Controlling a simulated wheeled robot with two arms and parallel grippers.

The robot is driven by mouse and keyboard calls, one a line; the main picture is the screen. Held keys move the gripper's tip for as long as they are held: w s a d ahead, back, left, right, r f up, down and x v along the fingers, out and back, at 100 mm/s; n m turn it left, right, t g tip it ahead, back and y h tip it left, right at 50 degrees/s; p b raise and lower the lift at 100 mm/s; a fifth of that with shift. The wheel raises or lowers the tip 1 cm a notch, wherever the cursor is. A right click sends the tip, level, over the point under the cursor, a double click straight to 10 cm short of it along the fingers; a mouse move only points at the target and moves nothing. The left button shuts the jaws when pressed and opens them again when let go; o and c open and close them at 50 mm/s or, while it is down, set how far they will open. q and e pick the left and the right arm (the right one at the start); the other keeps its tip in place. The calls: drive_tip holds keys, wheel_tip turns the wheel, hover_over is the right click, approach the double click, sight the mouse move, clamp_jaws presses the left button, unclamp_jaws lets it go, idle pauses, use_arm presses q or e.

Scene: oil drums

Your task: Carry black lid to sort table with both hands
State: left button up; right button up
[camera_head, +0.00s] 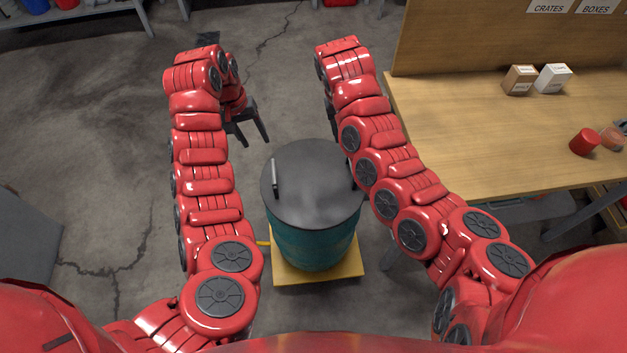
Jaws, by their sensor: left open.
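The black lid (312,190) lies on top of a teal drum (312,245). A dark bar handle (275,178) stands near the lid's left edge. My right arm covers part of the lid's right edge. My left gripper (247,132) is open and empty, beyond the lid to its upper left and apart from it. My right arm runs along the right side of the drum, and its gripper is hidden behind the arm. The wooden table (450,130) with a sign board stands to the right.
The drum stands on a yellow platform (325,270). On the table are a brown box (519,80), a white box (553,78) and a red can (584,142). Shelving (95,12) stands at the upper left. The concrete floor on the left is largely clear.

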use_arm(q)
approach(273, 170)
wheel_tip(273, 170, up, 2)
drive_tip(key=f, duration=0.4)
drive_tip(key=d+f, duration=0.1)
drive_tip(key=f, duration=0.3)
drive_tip(key=d+f, duration=0.1)
drive_tip(key=f, duration=0.3)
drive_tip(key=shift+w+f, duration=0.15)
drive_tip(key=shift+f, duration=0.2)
use_arm(e)
drive_tip(key=d+f, duration=0.1)
drive_tip(key=f, duration=0.4)
drive_tip(key=d+f, duration=0.1)
drive_tip(key=f, duration=0.5)
drive_tip(key=d+f, duration=0.1)
drive_tip(key=f, duration=0.5)
drive_tip(key=shift+w+d, duration=0.1)
drive_tip(key=shift+d, duration=0.05)
use_arm(q)
clamp_jaws()
use_arm(e)
clamp_jaws()
drive_tip(key=shift+r, duration=0.1)
